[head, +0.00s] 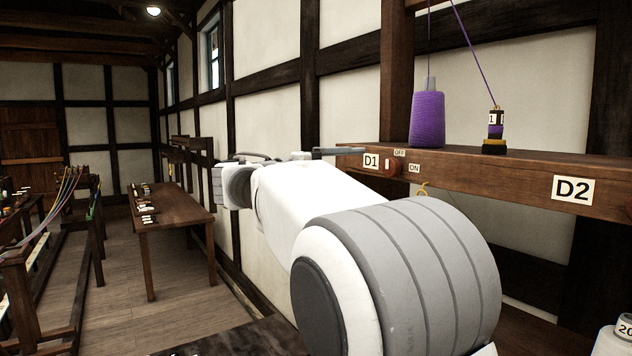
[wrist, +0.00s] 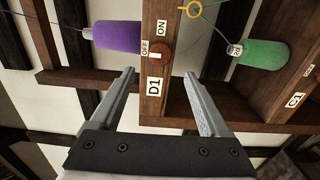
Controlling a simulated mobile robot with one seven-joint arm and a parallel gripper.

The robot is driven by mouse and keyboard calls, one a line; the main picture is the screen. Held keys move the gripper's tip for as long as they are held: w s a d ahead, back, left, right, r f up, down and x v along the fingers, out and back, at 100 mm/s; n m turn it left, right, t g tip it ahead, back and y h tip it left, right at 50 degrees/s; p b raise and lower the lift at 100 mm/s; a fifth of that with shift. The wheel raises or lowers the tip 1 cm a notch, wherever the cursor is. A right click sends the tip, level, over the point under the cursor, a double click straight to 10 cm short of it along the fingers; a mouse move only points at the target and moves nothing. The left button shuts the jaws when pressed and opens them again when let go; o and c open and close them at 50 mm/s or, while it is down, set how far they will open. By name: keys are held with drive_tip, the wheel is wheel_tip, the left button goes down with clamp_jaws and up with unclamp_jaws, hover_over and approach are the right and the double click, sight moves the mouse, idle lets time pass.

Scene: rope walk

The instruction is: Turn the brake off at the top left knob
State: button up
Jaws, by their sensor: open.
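A small red knob (head: 391,165) sits on the front of the upper wooden rail, just right of the D1 label (head: 371,161). An OFF label (head: 399,153) and an ON label (head: 414,168) are beside it. In the wrist view the knob (wrist: 159,51) lies beyond my fingertips, about midway between their lines, near the OFF label (wrist: 145,48) and the ON label (wrist: 162,27). I cannot tell surely which label its mark points at. My gripper (wrist: 161,74) is open and empty, apart from the knob. In the head view my arm hides most of the gripper.
A purple spool (head: 428,118) and a small purple bobbin (head: 495,130) stand on the rail (head: 480,172). A yellow hook (head: 424,188) hangs below it. The wrist view shows a green spool (wrist: 264,53) at a lower shelf. A table (head: 175,208) stands left along the wall.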

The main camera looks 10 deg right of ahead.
drive_tip(key=v, duration=0.9)
drive_tip(key=shift+b, duration=0.4)
drive_tip(key=shift+s, duration=0.1)
drive_tip(key=s+d+f+g+y, duration=0.2)
drive_tip(key=s+d+f+y, duration=0.6)
drive_tip(key=s+f, duration=0.4)
drive_tip(key=s+a+f+m+y, duration=0.1)
drive_tip(key=s+a+f+y, duration=0.1)
drive_tip(key=s+f, duration=0.3)
drive_tip(key=s+a+f+m+t+y, duration=0.1)
drive_tip(key=s+a+f+y, duration=0.2)
drive_tip(key=s+f+y, duration=0.1)
drive_tip(key=s+a+f+m+y, duration=0.2)
drive_tip(key=s+a+f+y, duration=0.1)
drive_tip(key=s+f, duration=0.3)
drive_tip(key=shift+s+f, duration=0.25)
drive_tip(key=shift+f, duration=0.5)
